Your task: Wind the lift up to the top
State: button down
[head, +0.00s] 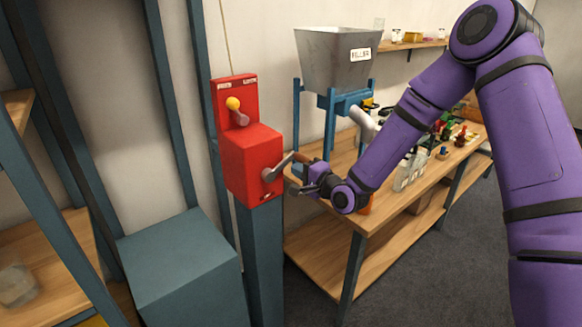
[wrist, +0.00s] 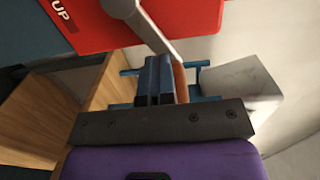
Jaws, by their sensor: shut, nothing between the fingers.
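The red winch box (head: 252,160) stands on a blue-grey post. A grey metal crank (head: 279,167) sticks out from its right side, angled up to the right; it also shows in the wrist view (wrist: 150,28). A wooden crank handle (wrist: 181,82) stands just right of my fingers. My gripper (head: 302,180) is at the crank's outer end; in the wrist view its fingers (wrist: 160,80) are shut with nothing between them, beside the handle. I cannot tell whether they touch it. A yellow-knobbed lever (head: 236,108) sits on the red panel above. A blue-grey block (head: 180,255) stands between uprights; I cannot tell whether it is the lift.
A wooden workbench (head: 385,215) stands right of the winch, with small items on it. A grey hopper (head: 336,60) on a blue frame stands behind. A wooden shelf rack (head: 50,250) is at the left. The dark floor (head: 440,280) at the right is clear.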

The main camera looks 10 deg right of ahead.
jog(key=w+d+f+t, duration=0.1)
jog(key=w+d+f, duration=0.1)
jog(key=d+f, duration=0.2)
jog(key=shift+w+f+m+h, duration=0.25)
jog(key=shift+f+m+h, duration=0.15)
jog(key=shift+f, duration=0.05)
jog(key=c, duration=1.7)
grip_release()
jog(key=f, duration=0.2)
jog(key=s+a+f, duration=0.1)
jog(key=a+f, duration=0.1)
jog(key=f, duration=0.1)
jog(key=shift+s+a+f, duration=0.15)
jog(key=shift+s+f, duration=0.1)
jog(key=shift+f, duration=0.1)
jog(key=shift+s+a+f, duration=0.35)
jog(key=shift+a+f, duration=0.25)
jog(key=shift+s+a+f, duration=0.35)
jog(key=shift+a+f, duration=0.25)
grip_shut()
jog(key=s+a, duration=0.3)
jog(key=a, duration=0.2)
jog(key=shift+s+f, duration=0.15)
jog(key=shift+r, duration=0.2)
jog(key=v, duration=1.2)
jog(key=shift+w+d+r, duration=0.2)
jog(key=shift+d+r, duration=0.15)
jog(key=shift+r, duration=0.05)
